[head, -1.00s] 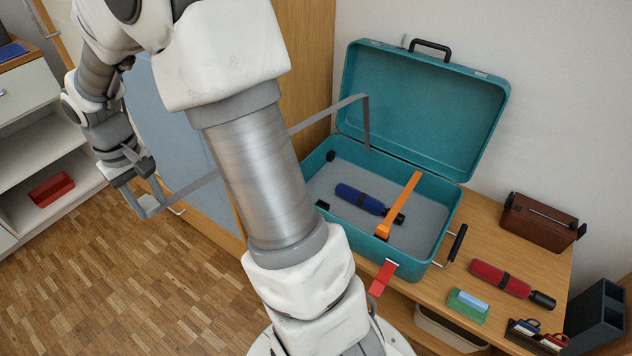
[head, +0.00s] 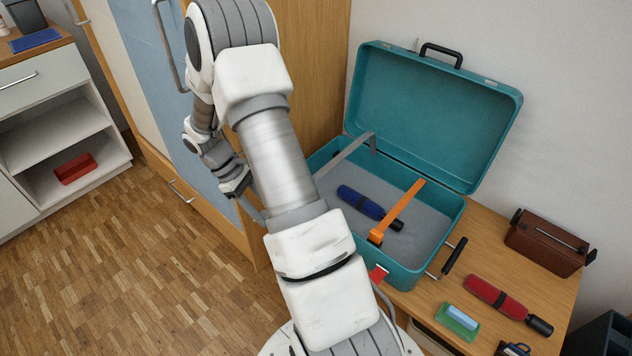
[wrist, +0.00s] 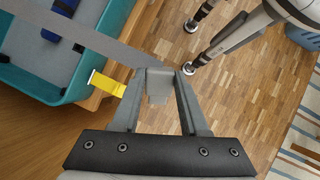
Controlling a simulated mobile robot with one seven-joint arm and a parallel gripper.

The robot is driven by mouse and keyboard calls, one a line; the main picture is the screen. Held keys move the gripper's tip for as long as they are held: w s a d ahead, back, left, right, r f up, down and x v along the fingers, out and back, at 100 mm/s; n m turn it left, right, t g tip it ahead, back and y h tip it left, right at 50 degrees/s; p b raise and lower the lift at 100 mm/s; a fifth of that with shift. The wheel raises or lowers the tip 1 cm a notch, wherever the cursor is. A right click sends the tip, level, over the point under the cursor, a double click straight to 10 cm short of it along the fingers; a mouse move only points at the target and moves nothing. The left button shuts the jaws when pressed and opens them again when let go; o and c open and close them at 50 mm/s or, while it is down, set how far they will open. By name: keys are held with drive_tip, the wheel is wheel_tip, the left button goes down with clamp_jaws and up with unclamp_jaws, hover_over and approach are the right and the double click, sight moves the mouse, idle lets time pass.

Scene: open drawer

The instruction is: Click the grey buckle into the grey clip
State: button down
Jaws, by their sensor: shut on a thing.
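My gripper (head: 246,203) is left of the teal case (head: 448,236) in the head view, partly hidden by my arm. In the wrist view, my gripper (wrist: 160,92) is shut on the grey buckle (wrist: 158,84), held between both fingers over the floor, apart from the case. The grey strap (wrist: 85,36) runs from the buckle to the upper left across the case; the strap (head: 345,154) also shows in the head view, with its middle hidden by my arm. I cannot make out the grey clip; my arm hides part of the case front.
An orange strap (head: 405,207) crosses the open case over its floor, near a blue cylinder (head: 360,202). A red tab (head: 378,272) hangs at the front; a yellow tab (wrist: 108,84) shows in the wrist view. A red cylinder (head: 495,296) and brown box (head: 549,243) lie right of the case.

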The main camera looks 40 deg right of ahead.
drive_tip(key=d+f+n+t+h, duration=0.1)
drive_tip(key=d+n+t+h, duration=0.1)
drive_tip(key=d+n+h, duration=0.2)
drive_tip(key=d+f+n+t+h, duration=0.1)
drive_tip(key=d+n+t+h, duration=0.1)
drive_tip(key=d+n+h, duration=0.2)
drive_tip(key=d+f+n+t+h, duration=0.1)
drive_tip(key=d+n+t+h, duration=0.1)
drive_tip(key=d+n+h, duration=0.3)
drive_tip(key=shift+s+d+f+h+b, duration=0.15)
drive_tip(key=shift+d+h, duration=0.3)
drive_tip(key=shift+d, duration=0.55)
drive_tip(key=shift+s+d+f+h+b, duration=0.15)
drive_tip(key=shift+d+h, duration=0.3)
drive_tip(key=shift+d, duration=0.5)
drive_tip(key=shift+w+d+r+n+t+h, duration=0.3)
drive_tip(key=shift+w+d+n+t, duration=0.1)
drive_tip(key=shift+w+t, duration=0.15)
drive_tip(key=shift+a+r, duration=0.1)
drive_tip(key=shift+f+b, duration=1.85)
drive_tip(key=shift+f, duration=1.1)
drive_tip(key=shift+f+b, duration=0.6)
drive_tip(key=shift+f, duration=0.8)
drive_tip(key=shift+r, duration=0.2)
drive_tip(key=shift+s+r+p, duration=0.1)
drive_tip(key=shift+r+p, duration=0.75)
drive_tip(key=shift+p, duration=0.05)
